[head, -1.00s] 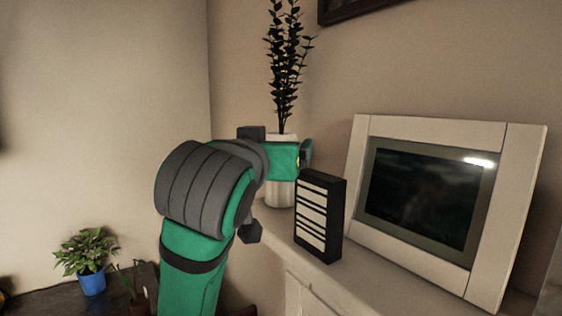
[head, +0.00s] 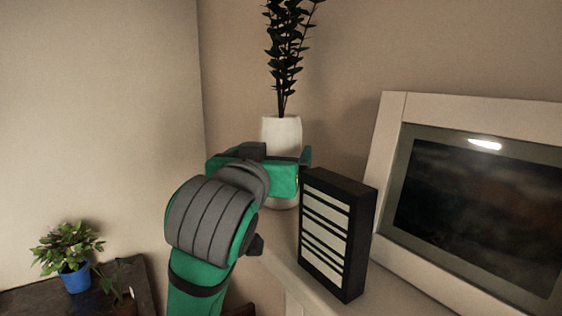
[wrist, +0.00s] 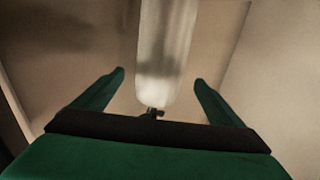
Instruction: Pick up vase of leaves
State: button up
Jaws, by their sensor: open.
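The vase of leaves is a white vase (head: 281,133) with tall dark leafy stems (head: 287,60). It stands upright on the white ledge near the wall corner. My gripper (head: 305,158) is in front of the vase in the head view and hides its middle. In the wrist view the white vase (wrist: 166,50) lies between and beyond the two green fingers of my open gripper (wrist: 158,80). There is a gap on each side, and I see no finger touching it. The leaves are not clear in the wrist view.
A black box with white stripes (head: 333,235) stands on the ledge (head: 285,272) just right of my gripper. A white-framed screen (head: 392,130) leans behind it on the right. A plant in a blue pot (head: 76,279) stands on a dark lower surface at left.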

jog(key=shift+w+d+f, duration=0.25)
jog(key=shift+w+f, duration=0.05)
jog(key=shift+w, duration=0.9)
jog(key=shift+w+d+f, duration=0.25)
jog(key=shift+w+f, duration=0.05)
jog(key=shift+w, duration=0.95)
jog(key=shift+w+d+f, duration=0.25)
jog(key=shift+w+f, duration=0.05)
jog(key=shift+w, duration=0.9)
jog(key=c, duration=1.7)
jog(key=shift+r, duration=0.1)
jog(key=shift+c, duration=0.2)
